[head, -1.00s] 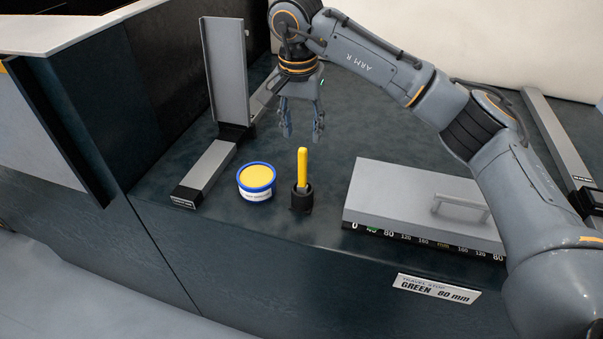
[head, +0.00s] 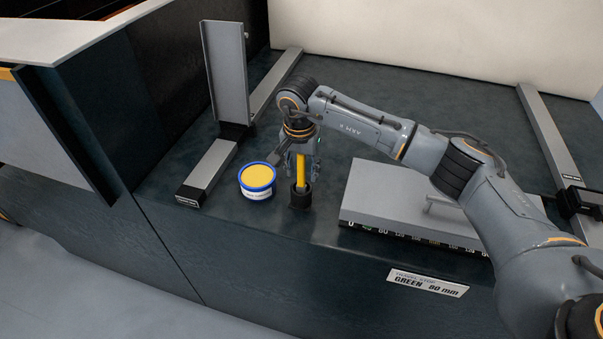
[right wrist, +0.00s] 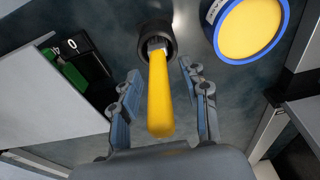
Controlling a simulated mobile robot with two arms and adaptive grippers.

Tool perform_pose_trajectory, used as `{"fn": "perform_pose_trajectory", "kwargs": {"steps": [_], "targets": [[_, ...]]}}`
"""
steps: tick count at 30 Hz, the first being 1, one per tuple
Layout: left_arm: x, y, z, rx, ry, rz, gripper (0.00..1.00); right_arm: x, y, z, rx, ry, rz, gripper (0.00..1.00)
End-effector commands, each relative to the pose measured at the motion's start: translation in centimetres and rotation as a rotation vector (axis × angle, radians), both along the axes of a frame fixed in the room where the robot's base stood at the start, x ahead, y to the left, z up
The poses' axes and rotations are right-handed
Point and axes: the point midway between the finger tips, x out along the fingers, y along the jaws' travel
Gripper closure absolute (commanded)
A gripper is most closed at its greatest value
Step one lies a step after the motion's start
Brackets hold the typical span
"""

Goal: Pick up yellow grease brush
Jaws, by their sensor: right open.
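The yellow grease brush (head: 300,172) stands upright, handle up, in a small black holder (head: 300,200) on the dark worktop. My right gripper (head: 292,168) is open above the holder, at the upper part of the handle. In the right wrist view the yellow handle (right wrist: 160,98) lies between the two open fingers (right wrist: 160,108), with visible gaps on both sides. The bristle end goes down into the black holder (right wrist: 156,40). My left gripper is not in view.
A blue-rimmed tub of yellow grease (head: 257,180) stands close to the left of the holder. A grey slab with a handle (head: 400,205) lies to the right. An upright grey plate (head: 226,75) on a rail stands behind the tub. The worktop's front edge is near the holder.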

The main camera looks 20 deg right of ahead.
Motion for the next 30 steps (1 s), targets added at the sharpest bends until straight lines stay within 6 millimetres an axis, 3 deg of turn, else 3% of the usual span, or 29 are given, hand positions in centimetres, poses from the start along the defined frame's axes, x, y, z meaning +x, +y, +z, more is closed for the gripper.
{"fn": "perform_pose_trajectory", "kwargs": {"steps": [4,11,23,30], "targets": [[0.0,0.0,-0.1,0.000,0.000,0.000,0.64,0.0,0.0,0.0,0.000,0.000,0.000,0.55],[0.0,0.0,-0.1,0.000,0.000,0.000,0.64,0.0,0.0,0.0,0.000,-0.001,0.000,1.00],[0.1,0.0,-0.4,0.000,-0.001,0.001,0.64,0.1,0.0,0.6,0.001,-0.004,0.000,1.00],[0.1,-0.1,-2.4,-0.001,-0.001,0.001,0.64,0.2,0.0,4.8,0.000,-0.009,-0.001,1.00]]}}
